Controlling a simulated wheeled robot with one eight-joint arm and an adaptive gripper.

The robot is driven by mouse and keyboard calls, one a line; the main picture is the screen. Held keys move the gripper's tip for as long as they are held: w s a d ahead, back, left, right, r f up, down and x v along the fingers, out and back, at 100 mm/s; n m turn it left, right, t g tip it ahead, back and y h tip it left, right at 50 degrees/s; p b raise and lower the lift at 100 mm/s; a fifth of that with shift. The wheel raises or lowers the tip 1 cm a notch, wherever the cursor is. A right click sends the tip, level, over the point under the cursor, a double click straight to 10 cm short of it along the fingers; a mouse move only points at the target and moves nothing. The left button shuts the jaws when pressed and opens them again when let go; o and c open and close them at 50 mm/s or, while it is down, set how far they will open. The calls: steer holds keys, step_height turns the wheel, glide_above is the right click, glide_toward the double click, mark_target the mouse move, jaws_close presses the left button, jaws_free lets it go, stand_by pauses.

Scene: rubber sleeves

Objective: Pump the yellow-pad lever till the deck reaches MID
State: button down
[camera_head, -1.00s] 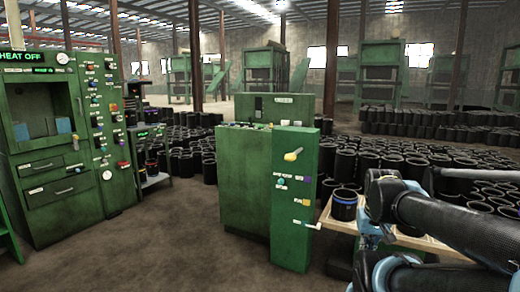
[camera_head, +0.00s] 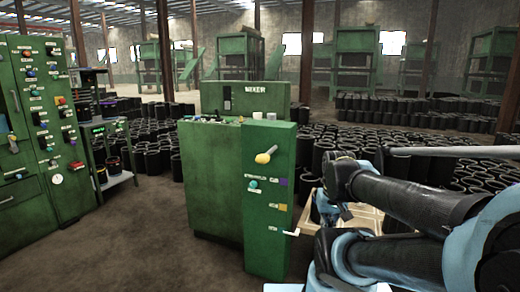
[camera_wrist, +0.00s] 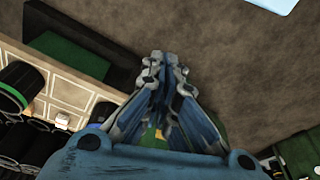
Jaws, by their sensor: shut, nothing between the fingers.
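A lever with a yellow knob (camera_head: 265,156) sticks out from the upper front of the green machine's panel (camera_head: 262,225) in the head view. Below it on the panel are a purple patch (camera_head: 283,182), a yellow-orange patch (camera_head: 282,207) and a small white handle (camera_head: 291,233) near the right edge. I cannot tell which part is the yellow-pad lever. No deck or MID mark can be made out. My gripper (camera_wrist: 160,62) is shut and empty in the wrist view, over bare floor. In the head view my arm is to the right of the panel, apart from the yellow knob.
A green control cabinet (camera_head: 30,130) stands far left. Many black sleeves stand behind the machine. The floor in front is clear.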

steer(key=w+a+r+n+g, duration=0.1)
steer(key=w+a+r+n, duration=0.25)
steer(key=w+r, duration=0.5)
steer(key=w+a+r+n, duration=0.35)
steer(key=w+r, duration=0.25)
steer(key=r, duration=0.5)
steer(key=w+a+r+n, duration=0.3)
steer(key=w+a+r, duration=0.2)
steer(key=w+a, duration=0.3)
steer(key=w+a+r+n+g, duration=0.1)
steer(key=w+a+r+n, duration=0.2)
steer(key=w+a+r, duration=0.3)
steer(key=w+a, duration=0.2)
steer(key=w, duration=0.1)
steer(key=shift+n, duration=0.4)
steer(key=shift+a, duration=0.1)
step_height(320, 180, down, 14)
steer(key=shift+r, duration=0.1)
